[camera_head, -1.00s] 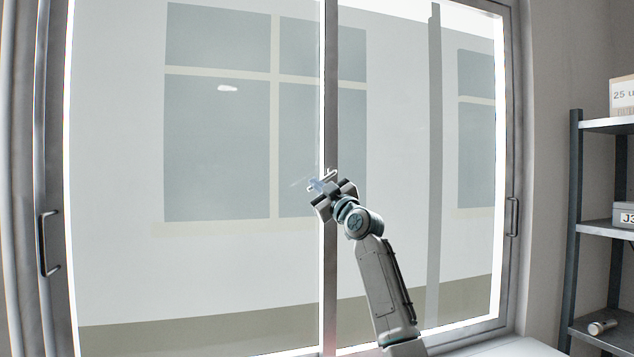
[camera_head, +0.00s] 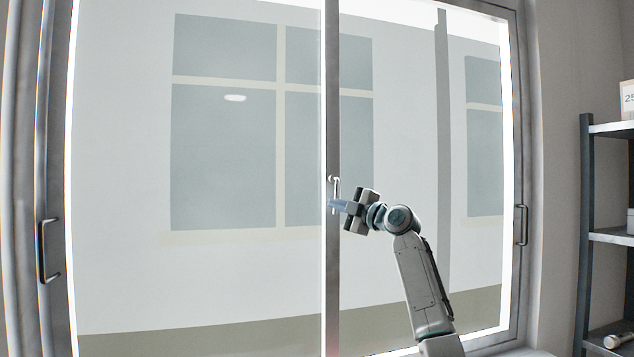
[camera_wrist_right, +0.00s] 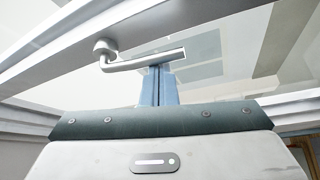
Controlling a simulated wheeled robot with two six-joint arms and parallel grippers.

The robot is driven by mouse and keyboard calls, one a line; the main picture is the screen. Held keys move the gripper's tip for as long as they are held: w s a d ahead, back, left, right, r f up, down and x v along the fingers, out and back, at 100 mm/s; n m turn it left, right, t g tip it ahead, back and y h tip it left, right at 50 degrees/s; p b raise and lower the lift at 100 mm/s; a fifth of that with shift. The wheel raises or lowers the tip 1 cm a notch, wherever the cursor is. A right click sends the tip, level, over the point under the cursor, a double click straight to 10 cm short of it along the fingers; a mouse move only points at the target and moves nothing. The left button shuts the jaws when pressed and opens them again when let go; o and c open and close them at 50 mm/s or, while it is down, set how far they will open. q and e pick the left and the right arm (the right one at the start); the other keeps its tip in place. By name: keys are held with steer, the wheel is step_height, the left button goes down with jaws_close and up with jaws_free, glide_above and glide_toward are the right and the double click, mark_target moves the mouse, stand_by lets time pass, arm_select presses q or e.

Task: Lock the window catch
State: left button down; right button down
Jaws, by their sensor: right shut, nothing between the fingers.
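The window catch (camera_head: 336,188) is a small silvery lever on the upright middle bar of the window. In the head view its lever hangs down from its round pivot. In the right wrist view the catch (camera_wrist_right: 145,60) shows its pivot at the left and its arm running to the right. My right gripper (camera_head: 333,204) is shut and empty, its bluish fingers at the lower end of the lever. In the wrist view the fingers (camera_wrist_right: 158,86) stand right at the arm's free end; I cannot tell whether they touch it. My left gripper is not in view.
Two dark pull handles sit on the window's sides, at left (camera_head: 45,250) and right (camera_head: 521,225). A metal shelf rack (camera_head: 587,235) with boxes stands at the right. The space before the left pane is clear.

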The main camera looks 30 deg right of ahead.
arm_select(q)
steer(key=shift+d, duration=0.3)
arm_select(e)
steer(key=shift+d, duration=0.3)
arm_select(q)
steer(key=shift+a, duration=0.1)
